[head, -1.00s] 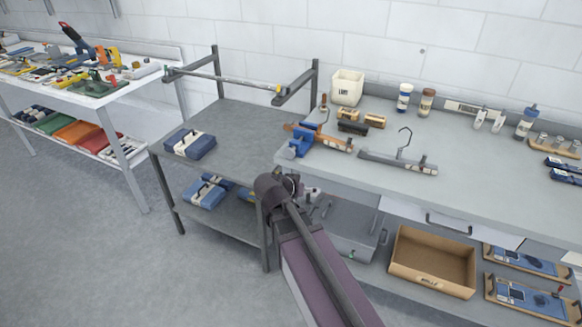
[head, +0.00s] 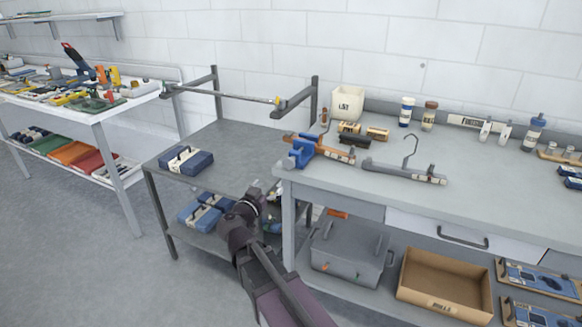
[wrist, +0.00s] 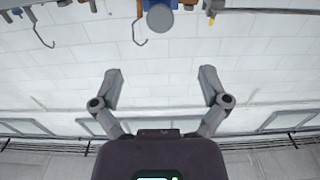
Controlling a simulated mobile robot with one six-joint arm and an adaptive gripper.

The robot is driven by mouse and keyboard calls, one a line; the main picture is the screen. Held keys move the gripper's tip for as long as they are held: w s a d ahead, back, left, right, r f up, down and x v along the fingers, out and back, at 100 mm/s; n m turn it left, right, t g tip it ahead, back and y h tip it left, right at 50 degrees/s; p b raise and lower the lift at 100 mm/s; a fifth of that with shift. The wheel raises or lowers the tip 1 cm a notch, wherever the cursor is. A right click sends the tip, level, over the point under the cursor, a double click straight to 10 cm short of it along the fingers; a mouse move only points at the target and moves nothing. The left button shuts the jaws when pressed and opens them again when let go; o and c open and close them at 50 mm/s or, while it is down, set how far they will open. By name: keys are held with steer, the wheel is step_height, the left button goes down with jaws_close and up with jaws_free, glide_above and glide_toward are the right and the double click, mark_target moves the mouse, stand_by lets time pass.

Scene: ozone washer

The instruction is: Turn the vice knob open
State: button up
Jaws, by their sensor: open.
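The blue vice (head: 303,151) sits at the left front corner of the grey workbench, with a wooden piece beside it. In the wrist view, a round grey knob (wrist: 159,19) shows at the top edge in front of a blue body, likely the vice. My gripper (wrist: 160,85) is open and empty, its two fingers spread wide below the knob in that picture and apart from it. In the head view my arm ends left of the bench corner, lower than the vice. The fingers are not clear there.
The workbench (head: 480,193) carries a grey hanger-like tool (head: 405,172), a white bin (head: 347,103) and bottles. A grey two-level cart (head: 235,148) with blue cases stands left of it. A cardboard box (head: 445,285) and grey toolbox (head: 348,255) are below. Open floor lies front left.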

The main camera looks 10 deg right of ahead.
mark_target(289, 166)
steer(key=shift+w+d, duration=0.1)
steer(key=x, duration=1.3)
steer(key=shift+w+d, duration=0.2)
steer(key=shift+w, duration=0.05)
steer(key=shift+c, duration=0.2)
steer(key=c, duration=1)
steer(key=shift+d, duration=0.25)
steer(key=shift+c, duration=0.3)
steer(key=shift+a, duration=0.1)
